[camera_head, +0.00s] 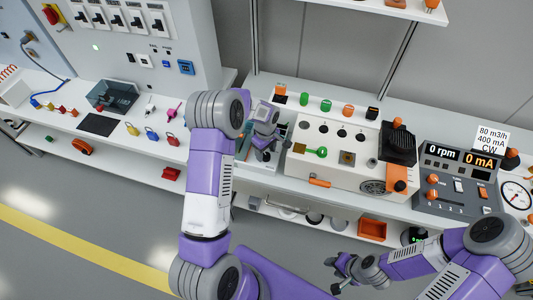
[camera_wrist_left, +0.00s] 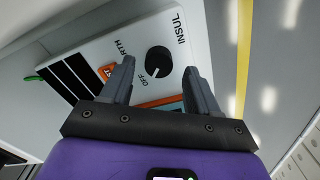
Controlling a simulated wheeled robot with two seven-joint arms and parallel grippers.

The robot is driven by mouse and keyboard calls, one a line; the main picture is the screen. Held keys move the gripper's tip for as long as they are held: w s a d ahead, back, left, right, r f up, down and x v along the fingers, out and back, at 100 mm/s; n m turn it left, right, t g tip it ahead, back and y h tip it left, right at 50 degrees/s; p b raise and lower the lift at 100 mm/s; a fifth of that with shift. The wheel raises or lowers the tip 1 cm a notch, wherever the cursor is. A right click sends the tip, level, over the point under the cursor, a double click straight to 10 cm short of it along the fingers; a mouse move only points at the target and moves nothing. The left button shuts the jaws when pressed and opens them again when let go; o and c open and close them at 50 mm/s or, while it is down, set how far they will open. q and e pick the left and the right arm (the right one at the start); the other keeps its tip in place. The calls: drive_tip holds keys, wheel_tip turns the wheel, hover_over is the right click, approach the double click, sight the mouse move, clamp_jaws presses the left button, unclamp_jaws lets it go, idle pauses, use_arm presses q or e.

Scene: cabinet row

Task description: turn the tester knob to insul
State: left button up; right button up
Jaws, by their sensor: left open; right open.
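The tester is a pale panel (camera_wrist_left: 185,62) in the left wrist view, with printed words INSUL, OFF and one partly hidden that ends in RTH. Its round black knob (camera_wrist_left: 158,60) has a small white mark that appears to face OFF. INSUL is printed on the far side of the knob. My left gripper (camera_wrist_left: 160,78) is open, with the knob showing between its fingertips; I cannot tell whether they touch it. In the head view my left gripper (camera_head: 268,150) is over the tester and hides the knob. My right gripper (camera_head: 342,272) is open and empty, low in front of the bench.
A white machine (camera_head: 335,150) with a green key and orange handle stands right of the tester. A grey control box (camera_head: 455,180) with displays is further right. Padlocks (camera_head: 152,134) lie to the left. A lower shelf holds an orange bin (camera_head: 372,229).

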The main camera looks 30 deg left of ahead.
use_arm(q)
drive_tip(key=shift+f, duration=1.05)
drive_tip(key=shift+c, duration=0.2)
drive_tip(key=c, duration=1)
